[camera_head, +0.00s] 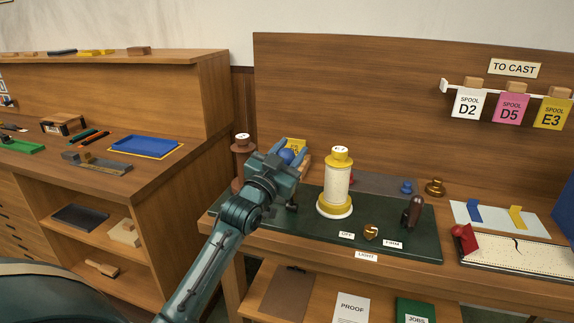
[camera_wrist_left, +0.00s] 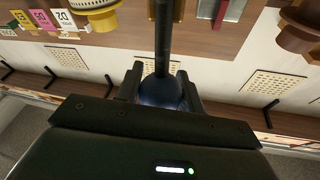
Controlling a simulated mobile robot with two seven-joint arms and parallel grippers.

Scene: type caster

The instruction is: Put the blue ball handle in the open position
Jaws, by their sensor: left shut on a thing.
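In the left wrist view, the blue ball (camera_wrist_left: 160,92) sits between the fingers of my left gripper (camera_wrist_left: 158,73). A dark rod (camera_wrist_left: 163,35) runs from the ball toward the top of that view. The base of the handle and any position marks are hidden. My right gripper is not in view.
A yellow-and-white spool (camera_head: 335,185) stands upright close to the right of my gripper. A brown spool-like post (camera_head: 243,145) stands behind left. A brass knob (camera_head: 371,232) and a dark brown handle (camera_head: 412,213) are on the green mat (camera_head: 300,222). The left shelf unit (camera_head: 150,190) stands beside my arm.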

